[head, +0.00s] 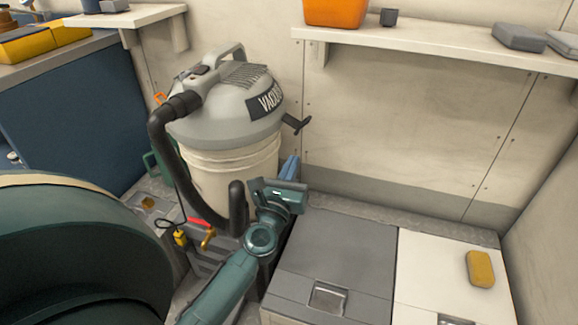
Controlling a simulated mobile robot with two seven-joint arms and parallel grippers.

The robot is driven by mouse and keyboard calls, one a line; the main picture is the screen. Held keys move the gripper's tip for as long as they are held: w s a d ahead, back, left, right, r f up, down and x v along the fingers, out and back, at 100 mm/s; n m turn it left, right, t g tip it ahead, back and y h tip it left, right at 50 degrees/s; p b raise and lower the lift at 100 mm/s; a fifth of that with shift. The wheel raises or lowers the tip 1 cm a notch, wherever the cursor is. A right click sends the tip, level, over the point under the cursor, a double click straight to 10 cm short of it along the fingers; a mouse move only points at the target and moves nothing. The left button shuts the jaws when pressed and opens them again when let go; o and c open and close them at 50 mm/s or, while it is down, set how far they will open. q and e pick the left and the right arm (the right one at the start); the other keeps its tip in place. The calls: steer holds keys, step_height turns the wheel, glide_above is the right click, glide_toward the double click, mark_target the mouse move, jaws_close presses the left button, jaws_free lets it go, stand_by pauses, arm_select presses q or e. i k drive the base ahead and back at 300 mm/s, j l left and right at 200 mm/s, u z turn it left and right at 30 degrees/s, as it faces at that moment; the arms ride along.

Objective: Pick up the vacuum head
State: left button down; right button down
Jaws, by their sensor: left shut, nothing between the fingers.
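The vacuum head (228,102) is a grey dome with a top handle and a dark label beginning "VACU". It sits level on a cream bucket (225,175) in the back middle. A black hose (166,150) runs from its left side down around the bucket's front. My left gripper (283,186) is shut and empty, in front of the bucket's lower right side and below the dome, apart from the head. Its fingertips are hard to make out. My right gripper is not in view.
A wall shelf (440,52) with an orange container (336,12) is at the upper right. A grey locker lid (335,255) and a white lid (450,285) with a yellow sponge-like block (480,268) lie at right. A blue cabinet (75,110) stands at left.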

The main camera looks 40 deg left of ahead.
mark_target(237, 104)
steer(key=k+l, duration=0.25)
steer(key=k, duration=0.2)
steer(key=k+l, duration=0.2)
steer(key=k, duration=0.3)
